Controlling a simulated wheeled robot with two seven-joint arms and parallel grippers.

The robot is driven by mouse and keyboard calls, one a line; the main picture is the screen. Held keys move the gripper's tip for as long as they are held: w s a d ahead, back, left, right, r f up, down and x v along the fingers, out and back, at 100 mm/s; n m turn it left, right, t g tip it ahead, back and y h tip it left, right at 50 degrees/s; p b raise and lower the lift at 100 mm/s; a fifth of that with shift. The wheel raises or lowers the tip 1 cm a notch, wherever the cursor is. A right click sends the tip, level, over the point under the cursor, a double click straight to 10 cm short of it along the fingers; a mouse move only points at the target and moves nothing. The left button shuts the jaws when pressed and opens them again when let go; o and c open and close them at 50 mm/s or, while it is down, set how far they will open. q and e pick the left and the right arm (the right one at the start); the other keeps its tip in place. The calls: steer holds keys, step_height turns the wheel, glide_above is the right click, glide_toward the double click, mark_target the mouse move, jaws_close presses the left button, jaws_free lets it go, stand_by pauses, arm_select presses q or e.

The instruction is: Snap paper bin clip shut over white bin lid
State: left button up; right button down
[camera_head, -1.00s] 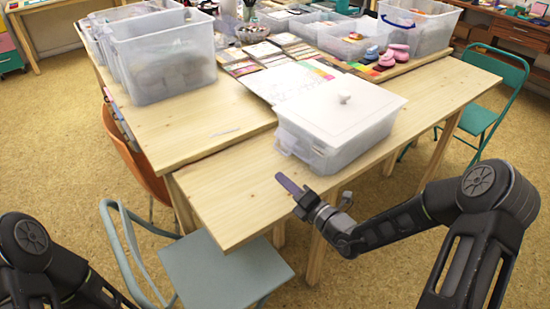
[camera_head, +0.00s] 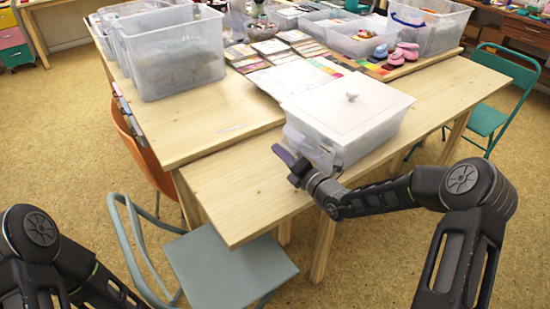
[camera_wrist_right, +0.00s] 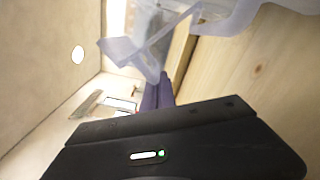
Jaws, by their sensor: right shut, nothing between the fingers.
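The paper bin is a clear plastic box (camera_head: 345,152) with a white lid (camera_head: 352,103) and a round knob, at the front table's right part. A translucent clip (camera_head: 297,139) hangs out from its left end; in the right wrist view a translucent flap (camera_wrist_right: 143,48) sticks out from the bin, angled away from the wall. My right gripper (camera_head: 283,153) is shut and empty beside the bin's near left corner, close to the clip. Its purple fingers (camera_wrist_right: 157,93) show just below the flap; whether they touch is unclear.
The front table (camera_head: 235,190) is bare left of the bin. Paper sheets (camera_head: 290,82) lie behind the bin. Large clear bins (camera_head: 170,55) stand at the back left. A grey-blue chair (camera_head: 225,265) is at the table's near left edge.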

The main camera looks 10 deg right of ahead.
mark_target(289, 135)
steer(key=shift+d+r, duration=0.1)
steer(key=shift+d, duration=0.05)
stand_by(0.3)
steer(key=shift+r+m+p, duration=0.2)
steer(key=shift+m+p, duration=0.1)
steer(key=shift+p, duration=0.3)
steer(key=shift+r+p, duration=0.2)
steer(key=shift+p, duration=0.2)
steer(key=r+m+p, duration=0.1)
steer(key=m+p, duration=0.1)
steer(key=p, duration=0.1)
steer(key=d+r+m+p, duration=0.1)
steer(key=r+m+p, duration=0.1)
steer(key=p, duration=0.1)
steer(key=w+d+r+m+p, duration=0.1)
steer(key=m+p, duration=0.1)
steer(key=p, duration=0.1)
steer(key=shift+r+m, duration=0.3)
steer(key=shift+w+d+r+m+p, duration=0.15)
steer(key=shift+d+r+m+p, duration=0.15)
steer(key=shift+m+p, duration=0.45)
steer(key=shift+f+b, duration=0.25)
steer(key=shift+b, duration=0.05)
steer(key=shift+b+v, duration=0.35)
steer(key=shift+v, duration=3.6)
